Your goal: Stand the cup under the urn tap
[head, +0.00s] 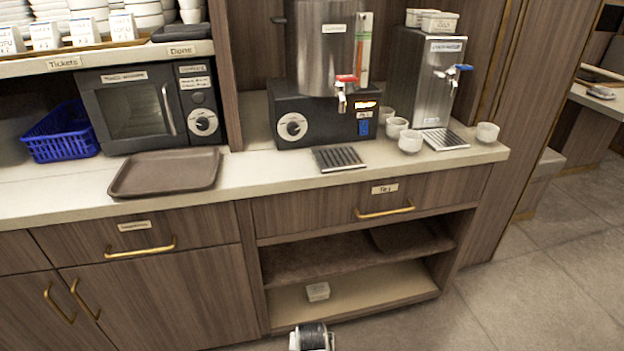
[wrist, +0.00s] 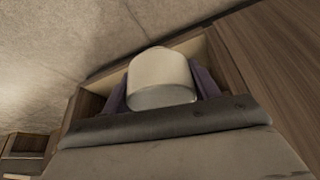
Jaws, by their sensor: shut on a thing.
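In the wrist view my gripper (wrist: 161,88) is shut on a white cup (wrist: 163,72), with a dark finger on each side of it. Part of the cup is hidden by the gripper body. In the head view the steel urn (head: 325,45) stands on a black base on the counter. Its tap (head: 342,92) has a red handle and points down over a dark slotted drip tray (head: 338,159). The drip tray is bare. The held cup cannot be made out in the head view; only a piece of my arm shows at the bottom edge.
A steel dispenser (head: 415,75) with a blue tap stands right of the urn. Several white cups (head: 411,142) stand between them, and one cup (head: 487,132) at the counter's right end. A brown tray (head: 166,173) lies left. A small white container (head: 318,291) sits on the low shelf.

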